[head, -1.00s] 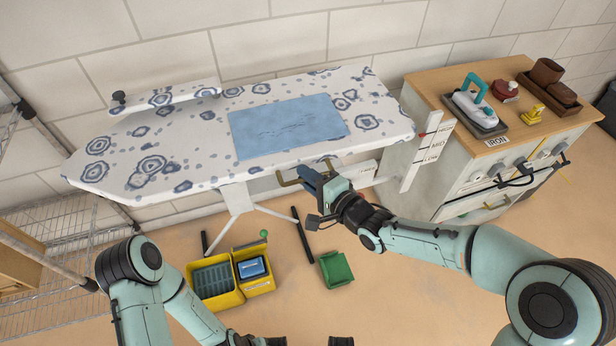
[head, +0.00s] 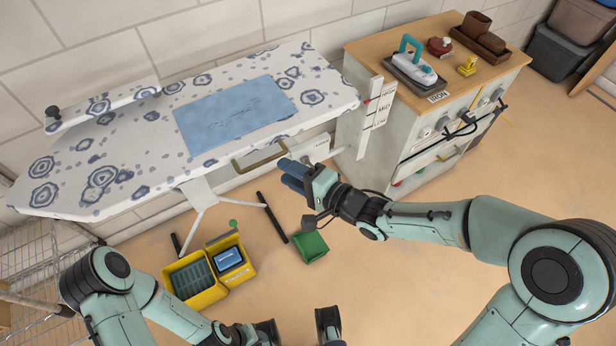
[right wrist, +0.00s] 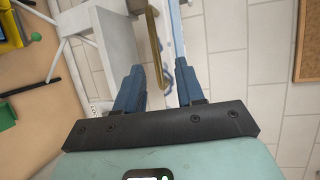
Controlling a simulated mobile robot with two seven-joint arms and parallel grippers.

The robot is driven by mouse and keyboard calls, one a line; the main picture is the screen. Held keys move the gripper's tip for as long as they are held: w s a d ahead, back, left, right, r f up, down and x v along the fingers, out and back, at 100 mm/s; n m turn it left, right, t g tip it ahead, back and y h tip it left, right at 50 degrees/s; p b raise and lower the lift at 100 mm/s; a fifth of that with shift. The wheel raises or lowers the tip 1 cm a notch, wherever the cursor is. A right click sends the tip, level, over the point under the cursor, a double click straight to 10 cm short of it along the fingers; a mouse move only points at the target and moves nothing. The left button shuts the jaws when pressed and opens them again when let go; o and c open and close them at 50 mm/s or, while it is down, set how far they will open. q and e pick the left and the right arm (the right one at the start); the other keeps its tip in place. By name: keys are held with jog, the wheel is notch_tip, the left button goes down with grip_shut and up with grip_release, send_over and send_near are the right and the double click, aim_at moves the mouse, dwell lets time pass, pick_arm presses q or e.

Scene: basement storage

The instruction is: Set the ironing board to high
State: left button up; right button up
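The ironing board (head: 130,150), white with blue rings, stands against the wall. A brass handle (head: 260,158) hangs under its front edge.
A wooden-topped cabinet (head: 440,85) at right holds an iron (head: 413,65). Yellow bins (head: 205,278) and a green box (head: 310,246) are on the floor below the board. A wire rack (head: 40,275) stands at left. Floor at lower right is clear.

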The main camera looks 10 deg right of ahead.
jog(key=p+v, duration=0.1)
jog(key=v, duration=0.4)
dwell(0.4)
jog(key=s+d+f+n+g+h+p, duration=0.1)
jog(key=s+d+f+g+h+p, duration=0.15)
jog(key=f, duration=0.75)
jog(key=s+d+f+n+g+h+p, duration=0.1)
jog(key=d+f+g+h+p, duration=0.2)
jog(key=f, duration=0.7)
jog(key=s+a+f+n+g+p, duration=0.1)
jog(key=s+f+n+g+p, duration=0.1)
jog(key=s+f, duration=0.3)
jog(key=s+a+f+n+g+h+p, duration=0.1)
jog(key=s+f+g, duration=0.4)
jog(key=s, duration=0.9)
jog(key=shift+f+n+p, duration=0.35)
jog(key=shift+n+p, duration=0.45)
jog(key=shift+p, duration=0.15)
jog(key=shift+g, duration=0.25)
